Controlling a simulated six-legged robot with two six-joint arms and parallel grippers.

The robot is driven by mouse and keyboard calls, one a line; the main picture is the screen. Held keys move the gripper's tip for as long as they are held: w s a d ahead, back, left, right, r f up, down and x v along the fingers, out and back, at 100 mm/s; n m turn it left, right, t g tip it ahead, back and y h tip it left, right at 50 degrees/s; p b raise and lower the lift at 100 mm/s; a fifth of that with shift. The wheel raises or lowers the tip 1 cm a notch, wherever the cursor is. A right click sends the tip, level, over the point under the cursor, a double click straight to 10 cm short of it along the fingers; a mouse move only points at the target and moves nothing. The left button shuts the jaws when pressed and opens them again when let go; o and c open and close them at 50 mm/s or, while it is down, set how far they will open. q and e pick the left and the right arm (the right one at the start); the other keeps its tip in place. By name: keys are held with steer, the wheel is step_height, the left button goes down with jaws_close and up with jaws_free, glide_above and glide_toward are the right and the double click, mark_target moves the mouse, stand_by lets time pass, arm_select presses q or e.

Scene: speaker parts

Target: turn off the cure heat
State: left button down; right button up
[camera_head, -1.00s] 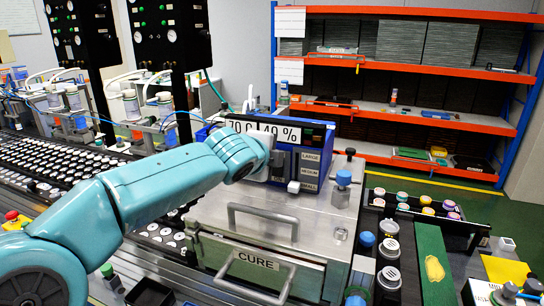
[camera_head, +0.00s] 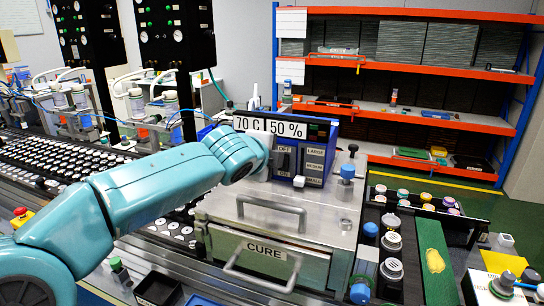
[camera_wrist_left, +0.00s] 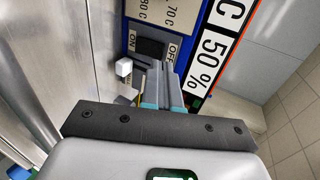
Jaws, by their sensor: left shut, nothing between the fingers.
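The blue control box (camera_head: 325,145) stands behind the metal CURE press (camera_head: 275,215). Its display (camera_head: 270,127) reads 70 C and 50 %. Its front has a dark rocker switch (camera_head: 288,161) between OFF and ON labels. The rocker also shows in the left wrist view (camera_wrist_left: 150,47), between the ON and OFF labels; which way it is tipped I cannot tell. My left gripper (camera_wrist_left: 163,80) is shut and empty, its fingertips close in front of the switch. Whether they touch it I cannot tell. In the head view my wrist hides the fingers. My right gripper is not in view.
A white knob (camera_wrist_left: 123,67) sits close beside the fingertips. A blue-capped post (camera_head: 347,172) stands on the press to the right. The press handle (camera_head: 270,210) lies in front. Orange shelving (camera_head: 430,115) stands behind.

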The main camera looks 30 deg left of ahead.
arm_select(q)
steer(key=s+d+r, duration=0.1)
steer(key=s+r, duration=0.5)
steer(key=s, duration=0.1)
steer(key=shift+d+b, duration=0.35)
steer(key=shift+d, duration=0.05)
steer(key=shift+s+r, duration=0.1)
steer(key=shift+r, duration=0.05)
